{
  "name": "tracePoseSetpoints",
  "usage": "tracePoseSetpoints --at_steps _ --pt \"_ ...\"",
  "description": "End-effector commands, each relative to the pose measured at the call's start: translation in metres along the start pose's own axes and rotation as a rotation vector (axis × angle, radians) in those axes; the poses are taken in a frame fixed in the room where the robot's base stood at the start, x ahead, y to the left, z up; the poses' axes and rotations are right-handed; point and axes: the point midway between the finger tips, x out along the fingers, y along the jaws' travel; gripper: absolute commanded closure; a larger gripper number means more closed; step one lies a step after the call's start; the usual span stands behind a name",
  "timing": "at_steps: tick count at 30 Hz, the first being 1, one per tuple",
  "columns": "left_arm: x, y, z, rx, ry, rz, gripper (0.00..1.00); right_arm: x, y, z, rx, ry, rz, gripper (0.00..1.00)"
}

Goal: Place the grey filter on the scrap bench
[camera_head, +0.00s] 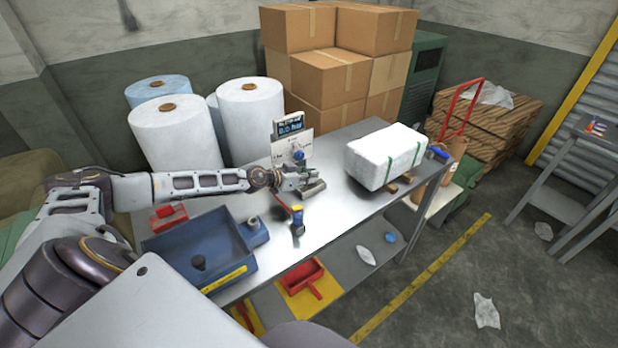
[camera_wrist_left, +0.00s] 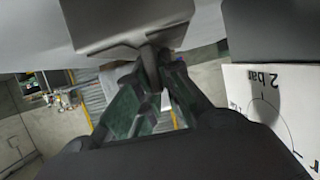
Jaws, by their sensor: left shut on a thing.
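My left gripper (camera_head: 298,181) is over the middle of the steel bench (camera_head: 335,190), in front of the gauge panel. It is shut on a grey piece, which I take for the grey filter (camera_head: 316,188); the fingers partly hide it. In the left wrist view, the fingers (camera_wrist_left: 150,85) close on a grey block (camera_wrist_left: 125,22) at the top. Whether it touches the bench top is unclear. Another grey metal bench (camera_head: 586,135) stands at the far right, with a small coloured item on it; I cannot tell which bench is the scrap bench. My right gripper is not in view.
The gauge panel (camera_head: 292,147) stands close behind the gripper. A white wrapped block (camera_head: 385,157) lies to the right. A blue tray (camera_head: 200,247) and a blue-yellow tool (camera_head: 298,220) are nearer. Open floor (camera_head: 450,280) separates the benches, with a crumpled white scrap (camera_head: 486,311).

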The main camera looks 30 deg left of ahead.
Motion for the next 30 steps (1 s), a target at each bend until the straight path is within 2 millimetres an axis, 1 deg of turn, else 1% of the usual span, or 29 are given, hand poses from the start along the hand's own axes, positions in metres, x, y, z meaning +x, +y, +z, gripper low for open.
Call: tracePoseSetpoints --at_steps 5,15,16,20,30 --pt "-0.0001 0.0003 0.0002 0.001 0.001 -0.001 1.0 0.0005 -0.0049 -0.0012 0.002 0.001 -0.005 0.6" --pt "0.0011 0.0004 0.0034 0.001 0.0 -0.001 1.0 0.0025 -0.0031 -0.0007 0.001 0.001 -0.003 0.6" --pt "0.0009 0.0005 0.0032 0.001 0.0 0.0 0.88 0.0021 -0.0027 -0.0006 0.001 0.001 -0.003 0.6" --pt "0.0008 0.0004 0.0028 0.001 0.0 0.0 0.71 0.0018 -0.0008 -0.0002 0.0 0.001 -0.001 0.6" --pt "0.0007 0.0003 0.0023 0.001 0.0 -0.001 0.7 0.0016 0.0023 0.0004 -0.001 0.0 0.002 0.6"
